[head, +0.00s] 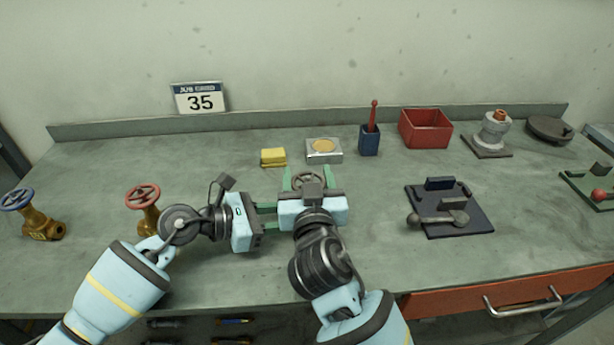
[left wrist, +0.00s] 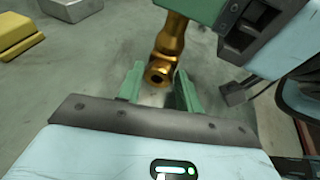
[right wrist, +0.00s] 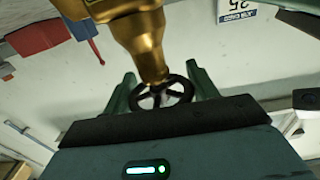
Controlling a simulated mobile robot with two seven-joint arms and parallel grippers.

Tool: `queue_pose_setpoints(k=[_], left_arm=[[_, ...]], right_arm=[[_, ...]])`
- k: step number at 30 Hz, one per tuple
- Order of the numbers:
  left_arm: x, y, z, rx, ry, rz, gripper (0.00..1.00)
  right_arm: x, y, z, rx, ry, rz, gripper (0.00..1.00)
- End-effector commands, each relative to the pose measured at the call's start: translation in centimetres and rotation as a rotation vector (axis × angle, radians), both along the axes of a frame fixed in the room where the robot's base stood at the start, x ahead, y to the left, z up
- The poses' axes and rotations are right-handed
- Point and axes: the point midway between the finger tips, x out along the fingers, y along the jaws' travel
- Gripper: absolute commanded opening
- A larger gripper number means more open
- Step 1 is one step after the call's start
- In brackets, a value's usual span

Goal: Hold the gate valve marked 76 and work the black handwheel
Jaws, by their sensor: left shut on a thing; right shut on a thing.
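The held gate valve is brass with a black handwheel (head: 309,183). My right gripper (head: 308,178) has its green fingers on either side of the wheel and is shut on it. In the right wrist view the handwheel (right wrist: 162,96) sits between the fingers, with the brass valve body (right wrist: 132,28) above it. My left gripper (head: 274,216) is shut on the valve; in the left wrist view a brass pipe end (left wrist: 160,72) lies between its fingers. In the head view my right gripper hides most of the body. I see no 76 marking.
A blue-wheeled brass valve (head: 40,224) and a red-wheeled one (head: 143,203) stand at left. Behind are a yellow block (head: 273,157), a grey box (head: 323,155), a blue cup (head: 369,142) and a red bin (head: 425,130). A dark fixture plate (head: 465,222) lies right.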

Motion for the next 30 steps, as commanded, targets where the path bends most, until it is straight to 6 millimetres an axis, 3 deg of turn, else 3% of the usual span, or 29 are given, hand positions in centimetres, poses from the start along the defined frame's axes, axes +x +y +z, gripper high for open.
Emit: queue_pose_setpoints(k=[11,12,17,26,30], left_arm=[[0.1,0.2,0.0,0.0,-0.001,0.005,0.23],[0.1,0.2,0.0,0.0,-0.001,0.005,0.23],[0.1,0.1,0.0,0.0,-0.001,0.004,0.23],[0.1,0.1,0.1,-0.001,-0.001,0.002,0.23],[0.0,0.0,0.1,-0.001,-0.001,0.001,0.23]], right_arm=[[0.0,-0.1,0.1,-0.004,-0.002,-0.005,0.35],[0.0,-0.1,0.1,-0.004,-0.002,-0.005,0.61],[0.0,-0.1,0.0,-0.003,-0.001,-0.005,0.8],[0.0,-0.1,0.2,-0.002,0.0,-0.004,0.8],[0.1,-0.1,1.4,0.0,-0.002,-0.006,0.8]])
